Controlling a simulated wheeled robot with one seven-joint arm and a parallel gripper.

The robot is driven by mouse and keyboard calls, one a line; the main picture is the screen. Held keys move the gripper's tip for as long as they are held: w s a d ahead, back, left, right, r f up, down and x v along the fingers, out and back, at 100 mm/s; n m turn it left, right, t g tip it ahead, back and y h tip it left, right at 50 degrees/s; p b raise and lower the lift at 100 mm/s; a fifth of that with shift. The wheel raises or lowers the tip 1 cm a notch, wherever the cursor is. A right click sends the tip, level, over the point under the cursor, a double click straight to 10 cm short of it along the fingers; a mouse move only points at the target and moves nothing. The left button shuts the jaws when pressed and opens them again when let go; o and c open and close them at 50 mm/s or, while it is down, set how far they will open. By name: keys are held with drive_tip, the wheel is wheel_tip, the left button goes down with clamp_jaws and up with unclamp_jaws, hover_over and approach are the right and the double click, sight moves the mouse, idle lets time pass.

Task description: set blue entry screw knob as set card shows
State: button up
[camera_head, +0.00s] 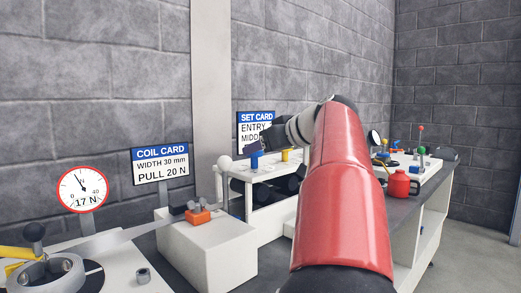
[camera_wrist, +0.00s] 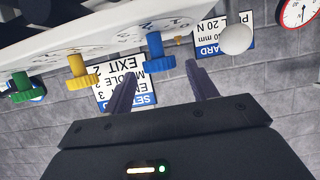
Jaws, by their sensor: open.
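The blue entry screw knob (camera_head: 256,161) stands on the white rack top, left of the yellow knob (camera_head: 285,155). In the upside-down wrist view the blue knob (camera_wrist: 155,54) lies between and just beyond the fingertips of my gripper (camera_wrist: 160,76). My gripper is open, with one finger on each side of the knob's line and nothing held. The set card (camera_head: 255,128) is partly hidden by my arm in the head view. In the wrist view the set card (camera_wrist: 127,72) shows EXIT 2 and a MIDDLE line; a finger covers part of it. A 3 shows near its lower edge.
A green knob (camera_wrist: 21,88) stands beyond the yellow one. A white ball (camera_wrist: 236,39) is close to one finger. A red container (camera_head: 398,183) stands right of my arm.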

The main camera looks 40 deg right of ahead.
drive_tip(key=v, duration=0.6)
drive_tip(key=shift+s, duration=0.3)
drive_tip(key=shift+d, duration=0.1)
